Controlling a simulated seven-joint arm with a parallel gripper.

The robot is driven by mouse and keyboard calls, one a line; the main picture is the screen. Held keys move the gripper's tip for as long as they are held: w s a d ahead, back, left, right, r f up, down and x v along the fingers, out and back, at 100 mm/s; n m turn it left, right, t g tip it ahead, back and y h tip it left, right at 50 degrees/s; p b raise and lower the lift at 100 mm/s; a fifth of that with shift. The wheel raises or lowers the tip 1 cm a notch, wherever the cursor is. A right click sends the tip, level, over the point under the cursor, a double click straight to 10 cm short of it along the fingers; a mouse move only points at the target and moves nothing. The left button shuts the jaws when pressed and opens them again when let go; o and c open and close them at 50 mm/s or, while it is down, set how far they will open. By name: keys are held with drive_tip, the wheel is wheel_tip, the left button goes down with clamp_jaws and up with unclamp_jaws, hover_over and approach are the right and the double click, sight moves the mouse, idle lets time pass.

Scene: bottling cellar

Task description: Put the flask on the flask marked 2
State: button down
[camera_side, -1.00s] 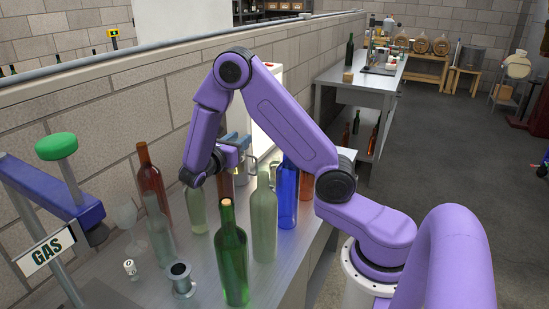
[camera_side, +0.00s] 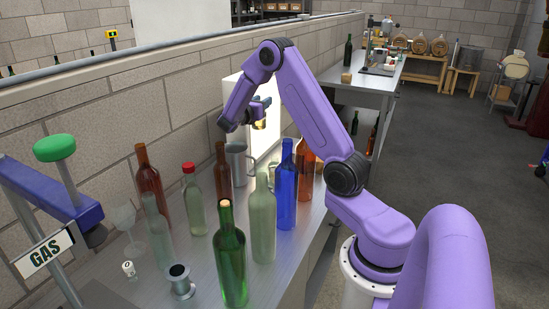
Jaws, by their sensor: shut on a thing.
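My gripper (camera_side: 260,107) is raised in front of the bright white panel, above and behind the steel jug. It is shut on a small amber-gold thing (camera_side: 259,124), which hangs clear of the bench. It may be the flask, but it is too small and partly covered to be sure. I can make out no flask with a 2 on it; the area behind the bottles and my arm is partly hidden.
A steel jug (camera_side: 237,163) stands below my gripper. Around it stand a brown bottle (camera_side: 223,174), a red-capped clear bottle (camera_side: 194,208), a blue bottle (camera_side: 286,195), a pale green bottle (camera_side: 263,225) and a corked green bottle (camera_side: 231,262). The white lit panel (camera_side: 268,143) stands close behind.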

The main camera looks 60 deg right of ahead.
drive_tip(key=s+d, duration=0.2)
drive_tip(key=d, duration=0.7)
wheel_tip(320, 180, down, 15)
drive_tip(key=shift+w+a+r, duration=0.15)
drive_tip(key=shift+w+r, duration=0.05)
drive_tip(key=shift+f, duration=0.2)
drive_tip(key=c, duration=0.7)
unclamp_jaws()
drive_tip(key=shift+c, duration=0.2)
